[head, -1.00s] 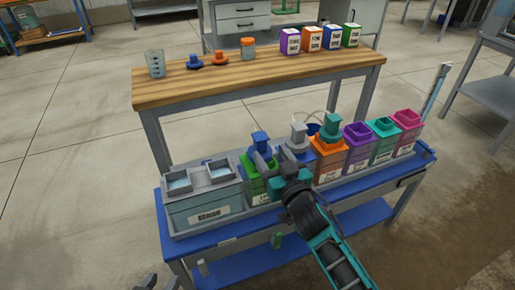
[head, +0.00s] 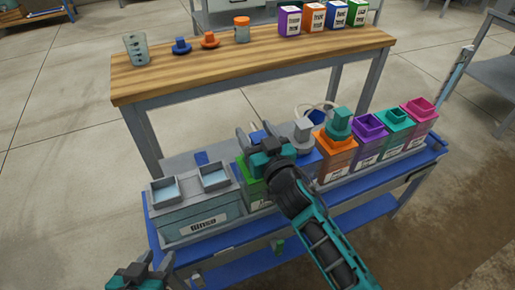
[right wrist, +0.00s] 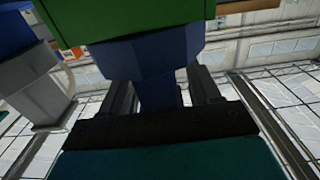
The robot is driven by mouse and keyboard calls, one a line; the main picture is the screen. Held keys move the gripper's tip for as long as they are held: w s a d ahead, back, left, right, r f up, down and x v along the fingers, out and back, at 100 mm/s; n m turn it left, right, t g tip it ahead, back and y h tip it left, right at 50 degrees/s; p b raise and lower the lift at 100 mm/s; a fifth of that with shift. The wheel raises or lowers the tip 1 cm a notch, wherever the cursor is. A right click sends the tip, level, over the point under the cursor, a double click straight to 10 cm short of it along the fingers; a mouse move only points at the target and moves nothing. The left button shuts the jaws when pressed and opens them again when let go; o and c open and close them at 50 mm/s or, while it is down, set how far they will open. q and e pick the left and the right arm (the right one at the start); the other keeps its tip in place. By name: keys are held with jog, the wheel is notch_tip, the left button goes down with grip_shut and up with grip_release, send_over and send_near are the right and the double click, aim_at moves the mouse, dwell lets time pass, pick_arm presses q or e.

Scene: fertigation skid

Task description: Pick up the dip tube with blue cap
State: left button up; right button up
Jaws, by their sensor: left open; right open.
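The dip tube's blue cap (head: 258,136) shows only as a small patch behind my right gripper (head: 263,142), above the green container (head: 255,190). In the right wrist view the blue cap (right wrist: 150,65) lies between the two dark fingers, with the green container (right wrist: 130,18) beyond it at the top. The fingers stand apart on either side of the cap; I cannot tell whether they touch it. The tube itself is hidden. My left gripper (head: 142,272) is open and empty at the lower left, away from the cart.
The blue cart (head: 385,195) holds a rinse box (head: 200,225) and a row of containers. Grey-capped (head: 302,132) and teal-capped (head: 339,125) pieces stand close right of my right gripper. Behind is a wooden bench (head: 260,62) with a beaker (head: 136,50) and small boxes.

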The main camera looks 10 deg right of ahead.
jog(key=shift+s, duration=0.1)
jog(key=shift+c, duration=0.4)
grip_shut()
